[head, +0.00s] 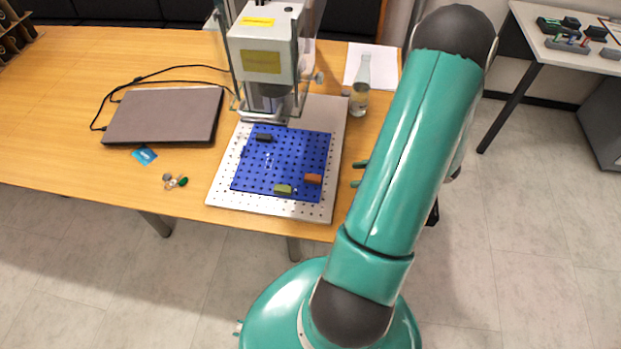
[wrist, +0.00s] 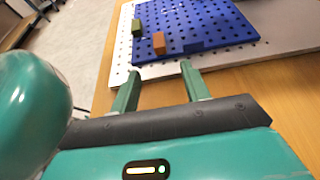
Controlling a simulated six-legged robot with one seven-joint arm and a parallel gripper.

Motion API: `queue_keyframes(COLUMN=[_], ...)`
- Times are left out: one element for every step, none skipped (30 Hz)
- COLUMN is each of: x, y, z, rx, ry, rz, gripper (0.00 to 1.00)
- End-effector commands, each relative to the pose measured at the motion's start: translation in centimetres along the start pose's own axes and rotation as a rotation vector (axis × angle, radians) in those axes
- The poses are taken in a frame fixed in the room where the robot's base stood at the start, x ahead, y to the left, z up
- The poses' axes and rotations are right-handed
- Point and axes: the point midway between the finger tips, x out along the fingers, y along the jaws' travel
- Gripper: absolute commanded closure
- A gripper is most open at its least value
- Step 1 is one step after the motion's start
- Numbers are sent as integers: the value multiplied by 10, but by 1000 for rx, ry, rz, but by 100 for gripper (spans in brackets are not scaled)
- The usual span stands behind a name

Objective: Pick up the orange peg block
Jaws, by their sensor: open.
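The orange peg block (head: 313,179) sits on the blue perforated board (head: 285,152) near its right edge. In the wrist view the orange peg block (wrist: 159,43) stands on the blue board (wrist: 200,30), beyond and roughly between my fingertips. My gripper (wrist: 160,80) is open and empty, with its two green fingers spread, short of the board. In the head view my gripper's finger ends (head: 358,174) show just right of the board, partly hidden behind my arm. The block is apart from both fingers.
A green block (head: 283,189) sits close beside the orange one, and a black block (head: 264,138) is farther back. The laser marker (head: 265,50) stands behind the board. A glass bottle (head: 361,85) stands at the back right. A closed laptop (head: 163,115) lies to the left.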

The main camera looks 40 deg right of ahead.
Motion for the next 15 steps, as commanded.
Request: queue_keyframes(x=[11,17,25,31,36,43,48,52,56,58,60,63,65,67,72], y=[1,1,0,1,1,1,1,1,0,0,0,1,1,1,1], z=[0,0,0,0,0,0,0,0,0,0,0,1,1,1,2], rx=[2,1,1,1,1,1,1,0,0,0,0,0,-1,-1,-1], ry=[-2,-2,-2,-2,-1,-1,-1,-2,-1,0,0,1,1,0,-1], rz=[3,3,2,3,4,2,3,3,2,2,2,3,3,4,4], gripper=[54,54,54,54,54,54,54,54,54,54,54,54,54,54,54])
